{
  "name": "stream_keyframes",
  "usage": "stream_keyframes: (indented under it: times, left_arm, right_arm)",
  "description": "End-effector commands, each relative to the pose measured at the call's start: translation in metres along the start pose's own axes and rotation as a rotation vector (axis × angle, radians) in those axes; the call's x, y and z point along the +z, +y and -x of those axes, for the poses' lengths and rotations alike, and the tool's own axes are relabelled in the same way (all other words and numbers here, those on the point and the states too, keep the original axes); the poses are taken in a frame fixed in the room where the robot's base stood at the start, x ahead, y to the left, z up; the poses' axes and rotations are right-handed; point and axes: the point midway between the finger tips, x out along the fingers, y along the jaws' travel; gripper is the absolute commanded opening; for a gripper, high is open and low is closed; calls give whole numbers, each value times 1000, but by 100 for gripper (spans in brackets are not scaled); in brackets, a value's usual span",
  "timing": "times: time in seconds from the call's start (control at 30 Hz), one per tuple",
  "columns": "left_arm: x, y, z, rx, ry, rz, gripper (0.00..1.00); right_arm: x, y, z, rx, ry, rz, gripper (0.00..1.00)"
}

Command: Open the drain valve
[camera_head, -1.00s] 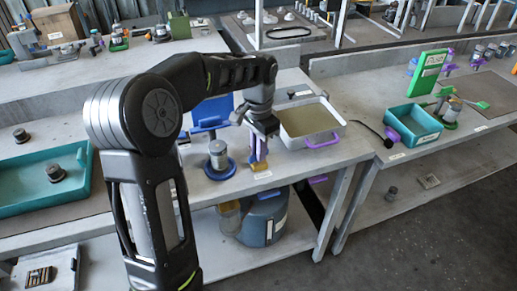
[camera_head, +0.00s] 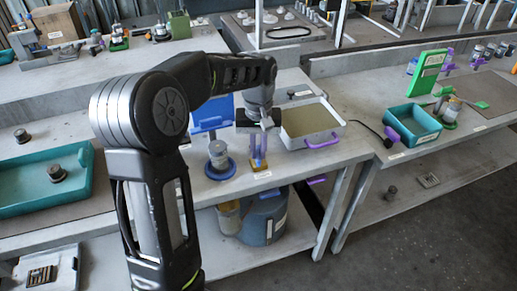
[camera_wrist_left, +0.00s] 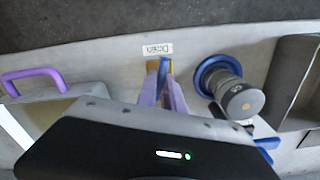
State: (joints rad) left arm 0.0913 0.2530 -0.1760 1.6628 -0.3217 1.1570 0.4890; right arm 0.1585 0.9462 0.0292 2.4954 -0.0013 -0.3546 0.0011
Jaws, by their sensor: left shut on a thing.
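The drain valve (camera_head: 259,168) is a small piece with a yellow base at the front edge of the middle bench, behind a white label. In the left wrist view the valve (camera_wrist_left: 163,68) shows a blue upright part beside yellow, close to the label. My left gripper (camera_head: 258,158) reaches down from above with pale purple fingers and is shut on the valve. In the left wrist view its fingers (camera_wrist_left: 162,80) converge on the blue part, which they partly hide. My right gripper is not in view.
A grey cylinder on a blue round base (camera_head: 219,160) stands just left of the valve. A tray with a purple handle (camera_head: 311,122) sits to the right. A blue panel (camera_head: 211,113) stands behind. A blue-grey container (camera_head: 264,220) is on the shelf below.

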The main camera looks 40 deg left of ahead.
Motion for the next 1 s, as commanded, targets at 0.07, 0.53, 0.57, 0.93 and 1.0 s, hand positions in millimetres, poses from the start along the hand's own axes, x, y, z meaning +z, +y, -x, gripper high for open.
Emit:
stream_keyframes:
  times: [0.07,0.53,0.57,0.93,1.0]
  left_arm:
    - [0,0,1,0,2,47,0]
    - [-1,0,0,0,3,180,0]
    - [-1,0,0,0,3,180,0]
    - [-1,0,0,0,2,179,21]
    - [0,0,0,0,2,178,26]
  right_arm:
    - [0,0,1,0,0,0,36]
    - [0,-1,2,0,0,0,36]
    - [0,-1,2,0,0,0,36]
    - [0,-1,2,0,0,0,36]
    - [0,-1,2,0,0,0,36]
